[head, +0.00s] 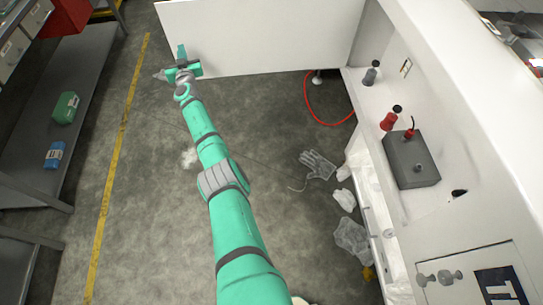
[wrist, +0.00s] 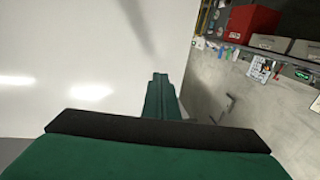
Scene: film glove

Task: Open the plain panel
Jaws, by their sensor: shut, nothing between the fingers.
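The plain panel (head: 265,35) is a blank white door at the top of the head view. It stands swung out from the white cabinet, with its hinge side at the right and its free edge at the left. My gripper (head: 181,58) is at the lower left corner of the panel, by the free edge. In the wrist view the white panel (wrist: 75,60) fills the left side, and my shut, empty gripper (wrist: 160,95) overlaps its edge. I cannot tell whether the fingers touch the panel.
The white cabinet (head: 440,80) stands at the right, holding a grey box (head: 411,160) and a red bottle (head: 389,121). A glove (head: 318,165) and a red cable (head: 322,119) lie on the floor. Shelving (head: 60,110) lines the left. The floor between is mostly clear.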

